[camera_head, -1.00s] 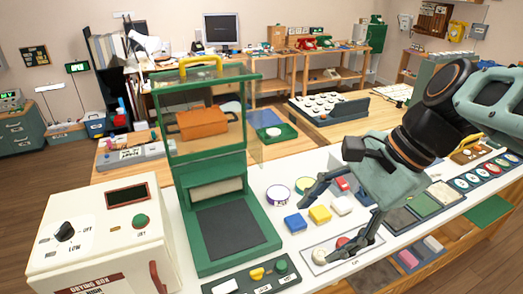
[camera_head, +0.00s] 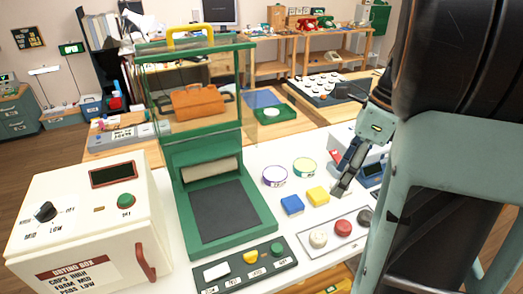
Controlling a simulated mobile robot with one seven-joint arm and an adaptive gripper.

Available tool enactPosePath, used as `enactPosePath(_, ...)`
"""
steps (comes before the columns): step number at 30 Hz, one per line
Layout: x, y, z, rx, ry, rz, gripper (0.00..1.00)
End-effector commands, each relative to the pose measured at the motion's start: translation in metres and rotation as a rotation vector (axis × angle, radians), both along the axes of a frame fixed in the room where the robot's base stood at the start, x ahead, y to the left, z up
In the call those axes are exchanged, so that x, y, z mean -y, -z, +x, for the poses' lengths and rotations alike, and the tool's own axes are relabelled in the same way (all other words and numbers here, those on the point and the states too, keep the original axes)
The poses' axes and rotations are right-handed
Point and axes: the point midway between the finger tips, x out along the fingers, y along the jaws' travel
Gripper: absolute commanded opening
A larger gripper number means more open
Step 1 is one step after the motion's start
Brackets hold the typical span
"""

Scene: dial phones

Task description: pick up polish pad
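No label I can read names the polish pad. Candidates are a blue block (camera_head: 292,205) and a yellow block (camera_head: 318,196) on the white worktop, and round cream (camera_head: 318,239), red (camera_head: 343,228) and dark (camera_head: 365,217) pieces on a pale tray. My gripper (camera_head: 342,188) points down just right of the yellow block, apart from it. Its fingers overlap in this view, so its opening is unclear. The white block seen earlier beside the yellow one is hidden behind or between the fingers.
A green press-like stand (camera_head: 262,227) with a dark plate is left of the blocks. A button panel (camera_head: 245,272) lies in front. Two round tins (camera_head: 275,175) sit behind the blocks. My arm hides the right side.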

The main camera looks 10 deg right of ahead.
Motion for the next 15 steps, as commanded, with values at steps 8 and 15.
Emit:
enactPosePath(8,-0.002,0.071,0.073,-0.012,-0.391,-0.210,0.65)
enactPosePath(15,-0.025,0.123,0.126,0.042,-0.679,-0.274,0.65)
